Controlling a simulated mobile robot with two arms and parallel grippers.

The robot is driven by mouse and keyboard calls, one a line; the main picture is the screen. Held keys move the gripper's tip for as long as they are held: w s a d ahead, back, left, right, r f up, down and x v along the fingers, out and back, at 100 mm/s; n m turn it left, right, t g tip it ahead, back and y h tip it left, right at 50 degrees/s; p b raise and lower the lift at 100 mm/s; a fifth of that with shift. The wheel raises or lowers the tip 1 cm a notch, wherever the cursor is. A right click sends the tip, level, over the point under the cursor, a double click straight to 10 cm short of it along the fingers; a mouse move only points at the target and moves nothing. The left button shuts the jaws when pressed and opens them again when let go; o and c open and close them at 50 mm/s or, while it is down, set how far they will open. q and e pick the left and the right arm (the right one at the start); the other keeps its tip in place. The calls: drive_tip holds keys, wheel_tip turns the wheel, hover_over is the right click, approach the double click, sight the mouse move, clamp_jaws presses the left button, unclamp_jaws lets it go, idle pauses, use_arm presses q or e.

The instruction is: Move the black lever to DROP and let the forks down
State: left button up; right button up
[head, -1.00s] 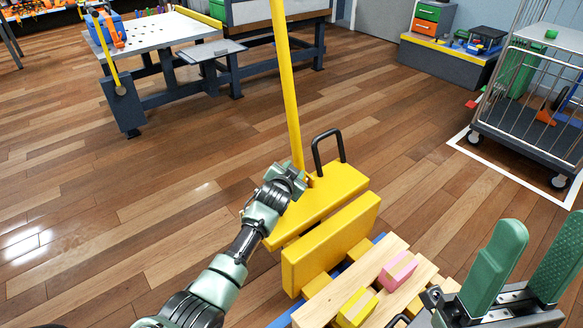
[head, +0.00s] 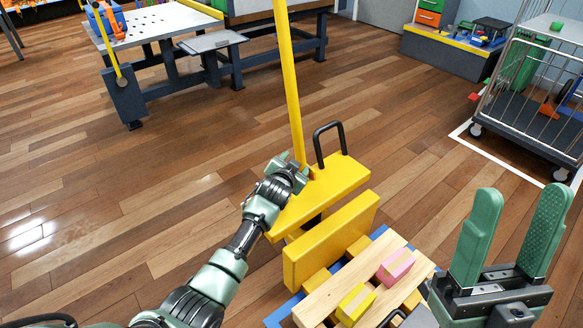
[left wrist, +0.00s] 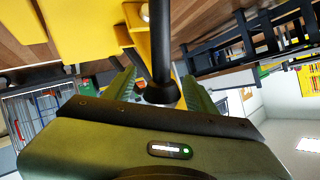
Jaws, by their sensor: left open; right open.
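The black lever (left wrist: 161,45) shows in the left wrist view as a dark rod ending in a round knob. The knob lies between the two green fingers of my left gripper, which are apart; I cannot tell whether they touch it. In the head view my left gripper (head: 294,165) is at the foot of the yellow tiller (head: 289,75), and the lever is hidden there. The yellow pallet truck (head: 330,240) stands at a pallet (head: 325,297); its forks are mostly hidden. My right gripper (head: 523,198) is open and empty at the lower right.
A black loop handle (head: 329,128) rises from the truck. A pink block (head: 396,266) and a yellow block (head: 355,304) lie on the pallet. A wire cage cart (head: 540,90) stands at the right, and a workbench (head: 165,28) at the upper left. The wooden floor between is clear.

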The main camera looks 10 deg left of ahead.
use_arm(q)
drive_tip(key=p+v, duration=0.2)
drive_tip(key=v, duration=0.1)
drive_tip(key=shift+s+r, duration=0.25)
drive_tip(key=shift+s, duration=0.05)
drive_tip(key=p+v, duration=0.1)
drive_tip(key=v, duration=0.2)
drive_tip(key=shift+s, duration=0.1)
use_arm(e)
drive_tip(key=w+a+f+g+h, duration=0.1)
drive_tip(key=w+f+g+h, duration=0.2)
drive_tip(key=w+f+g, duration=0.6)
drive_tip(key=shift+w+a+f, duration=0.4)
drive_tip(key=shift+w+f, duration=0.05)
drive_tip(key=shift+w, duration=0.8)
use_arm(q)
drive_tip(key=shift+d, duration=0.1)
